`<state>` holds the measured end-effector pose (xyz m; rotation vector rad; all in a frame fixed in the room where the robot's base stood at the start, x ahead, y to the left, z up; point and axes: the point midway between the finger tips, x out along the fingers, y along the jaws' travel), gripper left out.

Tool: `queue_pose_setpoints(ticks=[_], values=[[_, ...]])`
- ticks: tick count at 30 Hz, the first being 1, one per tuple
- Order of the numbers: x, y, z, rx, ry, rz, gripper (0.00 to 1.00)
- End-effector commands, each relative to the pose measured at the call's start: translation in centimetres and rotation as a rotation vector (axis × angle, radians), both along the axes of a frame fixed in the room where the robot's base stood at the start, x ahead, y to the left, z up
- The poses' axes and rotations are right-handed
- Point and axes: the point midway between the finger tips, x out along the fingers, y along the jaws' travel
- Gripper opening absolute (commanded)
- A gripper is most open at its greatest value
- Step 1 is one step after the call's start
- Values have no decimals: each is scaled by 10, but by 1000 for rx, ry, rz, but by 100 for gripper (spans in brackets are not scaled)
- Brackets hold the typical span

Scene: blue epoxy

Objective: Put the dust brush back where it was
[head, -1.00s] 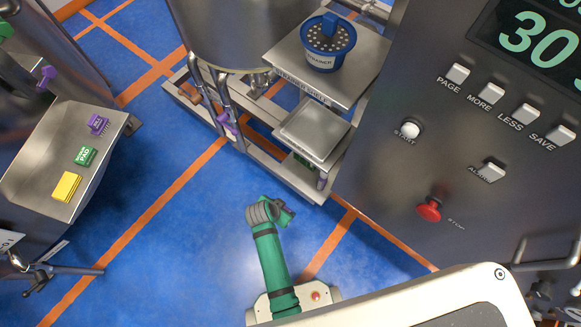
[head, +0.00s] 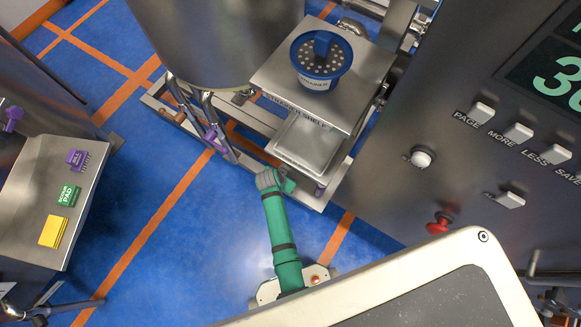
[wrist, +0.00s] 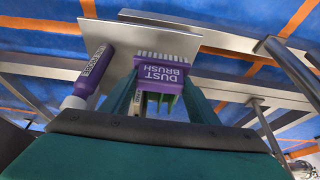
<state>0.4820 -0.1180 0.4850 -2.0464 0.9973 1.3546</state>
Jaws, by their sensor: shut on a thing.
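The dust brush (wrist: 160,74) is a purple block with white lettering and pale bristles along its upper edge in the wrist view. My gripper (wrist: 160,98) is shut on it, with a teal finger on either side. In the head view my green arm reaches to the low steel shelf, and my gripper (head: 284,182) is beside that shelf's front left corner. The brush cannot be made out in the head view. A pale metal plate (wrist: 150,38) lies just beyond the bristles in the wrist view; I cannot tell whether they touch.
A blue strainer (head: 320,62) stands on the upper shelf (head: 275,78), above the low shelf (head: 300,150). A purple-and-white bottle (wrist: 88,75) is left of the brush. The left bench (head: 35,170) holds a purple brush (head: 77,159), green pad (head: 69,195) and yellow block (head: 54,231). Control panel at right.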

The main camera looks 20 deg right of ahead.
Motion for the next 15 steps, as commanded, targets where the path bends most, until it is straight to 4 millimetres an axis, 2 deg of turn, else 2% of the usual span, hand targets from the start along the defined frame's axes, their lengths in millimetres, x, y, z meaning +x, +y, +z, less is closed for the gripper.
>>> queue_pose_setpoints(ticks=[1,6,15], values=[[4,-5,-11,1,5,-2,36],[19,-19,-35,1,4,0,36],[29,-29,-53,0,3,3,36]])
